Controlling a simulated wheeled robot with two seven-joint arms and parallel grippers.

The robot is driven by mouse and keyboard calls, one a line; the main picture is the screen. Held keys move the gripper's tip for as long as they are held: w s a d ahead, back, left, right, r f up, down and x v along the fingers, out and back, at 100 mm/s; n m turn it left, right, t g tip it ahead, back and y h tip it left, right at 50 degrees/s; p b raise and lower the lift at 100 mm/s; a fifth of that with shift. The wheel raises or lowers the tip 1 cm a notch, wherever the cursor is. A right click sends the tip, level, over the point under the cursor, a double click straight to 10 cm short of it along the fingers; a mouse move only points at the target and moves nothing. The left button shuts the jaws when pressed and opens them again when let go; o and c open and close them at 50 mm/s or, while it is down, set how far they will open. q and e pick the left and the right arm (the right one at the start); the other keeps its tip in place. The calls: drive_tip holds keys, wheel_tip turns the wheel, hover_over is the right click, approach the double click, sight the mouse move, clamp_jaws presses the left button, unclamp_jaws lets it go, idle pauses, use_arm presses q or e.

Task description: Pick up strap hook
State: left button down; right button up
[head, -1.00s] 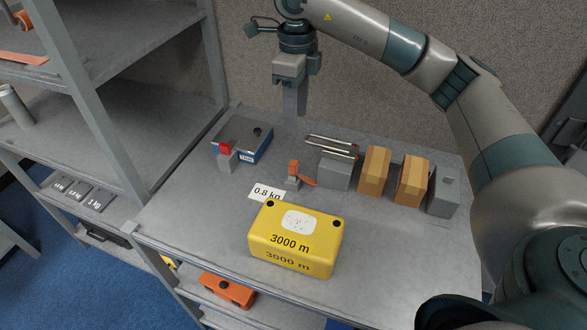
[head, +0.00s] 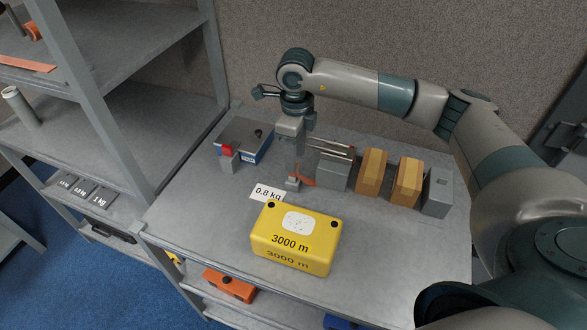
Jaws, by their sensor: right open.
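The strap hook seems to be the small orange piece with a strap (head: 306,177) on a small grey block in the middle of the table. My right gripper (head: 297,168) points straight down right over it, and its fingers hide most of the upright orange part. The jaws are open; I cannot tell whether they are around the hook or just above it. My left gripper is not in view.
A grey-and-blue box (head: 243,138) is at left; a grey block (head: 333,172) and wooden blocks (head: 371,172) are at right. The front left table area is clear.

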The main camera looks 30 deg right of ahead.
drive_tip(key=shift+f, duration=0.1)
drive_tip(key=shift+w+f+p, duration=0.2)
drive_tip(key=shift+f+p, duration=0.4)
drive_tip(key=shift+p, duration=0.2)
wheel_tip(320, 180, down, 3)
drive_tip(key=shift+w+a+r+p, duration=0.1)
drive_tip(key=shift+w+p, duration=0.05)
drive_tip(key=shift+p, duration=0.65)
drive_tip(key=shift+f, duration=0.5)
clamp_jaws()
